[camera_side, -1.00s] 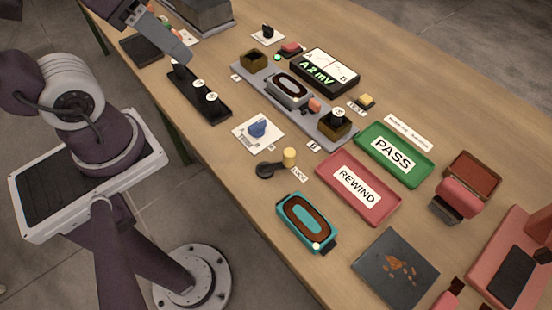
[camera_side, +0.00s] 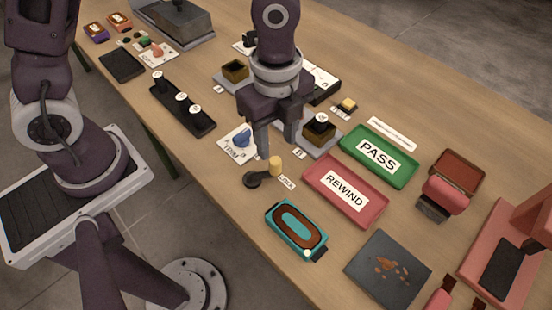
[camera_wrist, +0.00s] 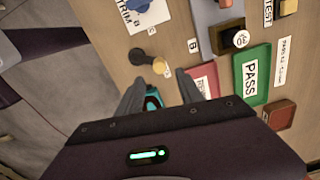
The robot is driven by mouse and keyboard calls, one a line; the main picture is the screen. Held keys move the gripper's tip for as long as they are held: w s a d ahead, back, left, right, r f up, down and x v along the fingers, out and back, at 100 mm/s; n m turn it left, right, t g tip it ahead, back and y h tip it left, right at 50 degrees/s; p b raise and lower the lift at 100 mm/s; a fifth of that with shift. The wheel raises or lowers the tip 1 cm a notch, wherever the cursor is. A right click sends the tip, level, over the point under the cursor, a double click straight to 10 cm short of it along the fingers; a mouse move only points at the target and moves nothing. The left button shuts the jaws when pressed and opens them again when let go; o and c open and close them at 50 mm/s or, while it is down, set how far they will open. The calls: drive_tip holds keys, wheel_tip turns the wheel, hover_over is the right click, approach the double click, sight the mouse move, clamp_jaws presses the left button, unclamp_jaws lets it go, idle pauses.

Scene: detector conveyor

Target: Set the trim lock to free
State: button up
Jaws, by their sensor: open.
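The trim lock is a black lever (camera_side: 255,180) with a yellow knob (camera_side: 275,164) at its right end. The knob end lies beside a small label (camera_side: 287,183) that seems to read LOCK. In the wrist view the lever (camera_wrist: 138,57) and its yellow knob (camera_wrist: 160,66) show just ahead of my fingertips. My gripper (camera_side: 277,149) points down, open and empty, above and just behind the knob in the side view. It shows in the wrist view (camera_wrist: 158,82) with its fingers apart. I cannot tell whether a finger touches the knob.
The blue trim knob (camera_side: 241,138) on its white card sits close by the left finger. A red REWIND tray (camera_side: 367,210) and a green PASS tray (camera_side: 399,170) lie to the right. A teal oval device (camera_side: 275,222) lies nearer the front. A black rack (camera_side: 199,123) stands left.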

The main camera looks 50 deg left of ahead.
sight(276, 162)
wheel_tip(276, 162, down, 7)
drive_tip(key=shift+f, duration=0.1)
clamp_jaws()
